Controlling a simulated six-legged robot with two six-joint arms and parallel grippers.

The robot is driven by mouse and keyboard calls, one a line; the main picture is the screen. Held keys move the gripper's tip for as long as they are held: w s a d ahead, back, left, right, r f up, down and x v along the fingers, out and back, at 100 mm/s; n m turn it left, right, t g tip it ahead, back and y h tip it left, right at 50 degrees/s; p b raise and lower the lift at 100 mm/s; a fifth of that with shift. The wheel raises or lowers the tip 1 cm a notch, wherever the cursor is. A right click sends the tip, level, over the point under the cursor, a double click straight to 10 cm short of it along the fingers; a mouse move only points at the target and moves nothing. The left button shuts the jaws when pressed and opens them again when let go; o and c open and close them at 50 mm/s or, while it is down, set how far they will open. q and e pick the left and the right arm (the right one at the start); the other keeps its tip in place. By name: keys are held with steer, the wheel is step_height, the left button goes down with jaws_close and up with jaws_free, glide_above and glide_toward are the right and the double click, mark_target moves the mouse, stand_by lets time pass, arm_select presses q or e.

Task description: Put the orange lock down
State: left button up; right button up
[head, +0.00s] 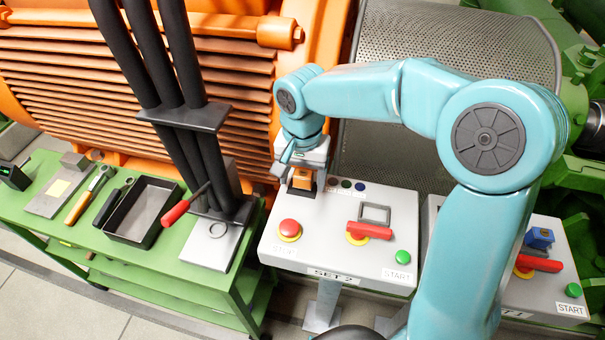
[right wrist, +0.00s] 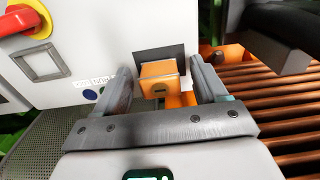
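The orange lock (head: 302,180) is at the back left corner of the SET2 control panel (head: 330,262). In the right wrist view the orange lock (right wrist: 158,86) sits against a dark square patch (right wrist: 172,54) on the panel. My right gripper (head: 302,172) is over that corner, pointing down. In the right wrist view its two fingers (right wrist: 160,72) stand on either side of the lock, with a narrow gap showing on each side, so it looks open. My left gripper is not in view.
The panel carries a red stop button (head: 289,228), a red handle (head: 370,230) and a green start button (head: 403,257). A second panel with a blue lock (head: 539,238) stands at right. A green bench (head: 150,262) with tools and a dark tray (head: 128,235) is at left.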

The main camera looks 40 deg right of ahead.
mark_target(303, 175)
step_height(303, 175, up, 12)
steer(key=p, duration=0.1)
steer(key=shift+r, duration=0.2)
stand_by(0.6)
